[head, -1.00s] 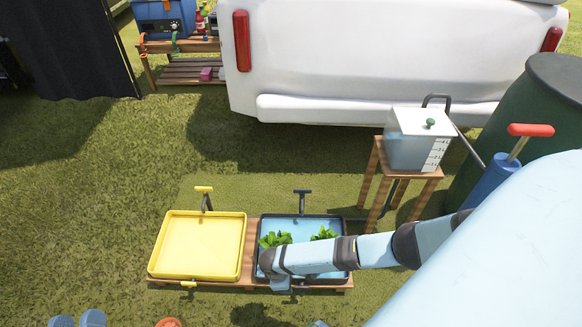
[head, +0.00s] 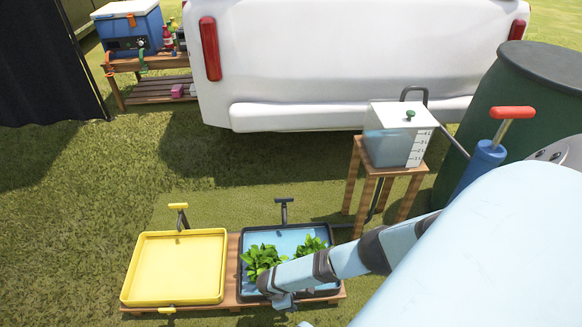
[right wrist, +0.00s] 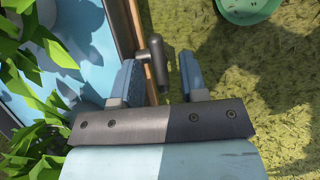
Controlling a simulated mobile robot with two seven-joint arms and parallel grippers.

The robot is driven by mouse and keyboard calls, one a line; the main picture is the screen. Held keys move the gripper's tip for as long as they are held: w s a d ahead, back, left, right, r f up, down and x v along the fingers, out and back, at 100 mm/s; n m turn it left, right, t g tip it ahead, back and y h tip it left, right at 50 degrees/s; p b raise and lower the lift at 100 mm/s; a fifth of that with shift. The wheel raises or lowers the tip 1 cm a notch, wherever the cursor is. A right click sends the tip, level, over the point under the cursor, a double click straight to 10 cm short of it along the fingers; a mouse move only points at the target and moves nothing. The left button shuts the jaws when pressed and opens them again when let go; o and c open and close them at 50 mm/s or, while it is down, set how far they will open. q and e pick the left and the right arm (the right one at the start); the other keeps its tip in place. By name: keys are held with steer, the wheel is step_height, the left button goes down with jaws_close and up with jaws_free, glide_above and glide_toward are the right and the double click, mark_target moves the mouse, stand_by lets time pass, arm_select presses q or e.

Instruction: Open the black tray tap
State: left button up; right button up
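The black tray (head: 243,285) holds pale blue water and leafy green plants; it stands beside a yellow tray on a wooden board. My right gripper (head: 284,302) is at the black tray's front edge in the head view, where the arm hides the tap on that side. In the right wrist view, the dark tap (right wrist: 155,55) sticks out past the tray's wooden edge. My right gripper (right wrist: 160,82) is open, with one blue finger on each side of the tap's end. I cannot tell whether a finger touches it. My left gripper is not in view.
The yellow tray (head: 124,292) is empty, with a yellow tap (head: 167,309) at its front. A water tank (head: 396,146) on a wooden stand and a blue pump (head: 478,168) are at the right. A green container (right wrist: 255,10) lies on the grass ahead of the gripper.

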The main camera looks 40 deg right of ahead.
steer(key=shift+s+d+f, duration=0.1)
steer(key=shift+d+f, duration=0.05)
steer(key=shift+f, duration=0.3)
jaws_close()
